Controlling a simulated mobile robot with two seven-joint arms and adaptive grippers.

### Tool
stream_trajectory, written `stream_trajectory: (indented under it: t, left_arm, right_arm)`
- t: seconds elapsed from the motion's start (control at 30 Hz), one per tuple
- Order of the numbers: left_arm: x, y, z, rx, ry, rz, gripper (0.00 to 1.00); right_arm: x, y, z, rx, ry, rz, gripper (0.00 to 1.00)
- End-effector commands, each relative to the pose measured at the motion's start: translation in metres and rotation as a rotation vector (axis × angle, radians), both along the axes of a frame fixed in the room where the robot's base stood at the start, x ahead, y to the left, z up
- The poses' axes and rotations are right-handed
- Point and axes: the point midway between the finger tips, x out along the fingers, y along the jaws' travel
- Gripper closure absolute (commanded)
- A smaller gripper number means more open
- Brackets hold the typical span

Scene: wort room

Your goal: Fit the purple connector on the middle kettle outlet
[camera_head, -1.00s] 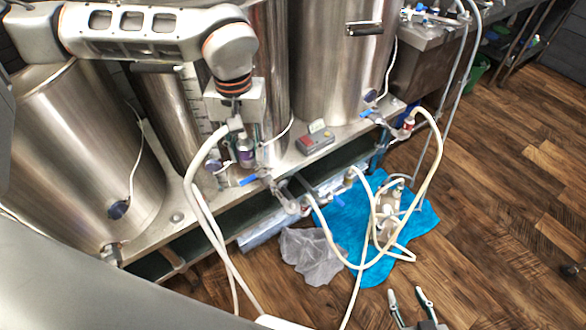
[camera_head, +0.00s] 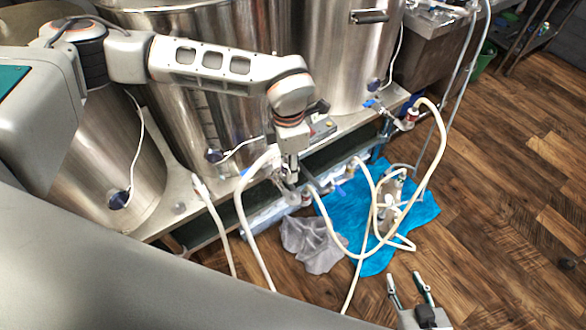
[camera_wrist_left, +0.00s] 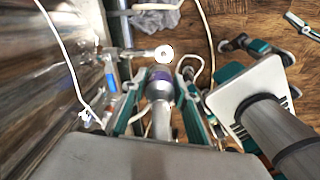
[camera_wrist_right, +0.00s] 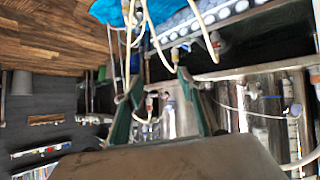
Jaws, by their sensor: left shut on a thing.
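My left gripper (camera_head: 290,180) is shut on the purple connector (camera_wrist_left: 160,78), which the left wrist view shows between its fingers. A pale hose (camera_head: 243,210) runs down from there. The connector itself is hidden by the gripper in the head view. The gripper is low in front of the middle kettle (camera_head: 215,115). Just past the connector in the left wrist view is a white-ringed pipe end (camera_wrist_left: 163,53), on a pipe from a valve with a blue handle (camera_wrist_left: 111,82). I cannot tell whether they touch. My right gripper (camera_head: 410,287) is open and empty over the floor.
Another hose end (camera_head: 199,187) stands left of the gripper. The right outlet carries a red-marked connector (camera_head: 410,120) with a looping hose. A blue cloth (camera_head: 335,205) and a grey cloth (camera_head: 312,247) lie on the floor.

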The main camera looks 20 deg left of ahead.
Motion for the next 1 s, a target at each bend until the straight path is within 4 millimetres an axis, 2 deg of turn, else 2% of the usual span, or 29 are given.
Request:
stream_trajectory:
  t: [0.1,0.3,0.57,0.8,1.0]
  left_arm:
    - [-0.001,-0.008,-0.007,-0.002,0.000,0.137,0.96]
    - [-0.001,-0.012,-0.013,-0.003,-0.001,0.245,0.96]
    - [-0.002,-0.012,-0.026,-0.003,0.002,0.251,0.96]
    - [-0.002,-0.012,-0.052,-0.003,0.006,0.250,0.96]
    - [-0.003,-0.012,-0.072,-0.002,0.006,0.251,0.96]
  right_arm:
    - [0.000,0.000,0.001,0.000,0.000,0.000,0.60]
    - [0.000,0.000,-0.001,0.001,0.001,0.000,0.60]
    - [-0.004,0.000,-0.012,-0.006,0.012,0.002,0.60]
    - [-0.004,-0.004,-0.026,-0.024,0.015,0.005,0.60]
    - [0.005,-0.010,-0.026,-0.040,-0.006,0.003,0.60]
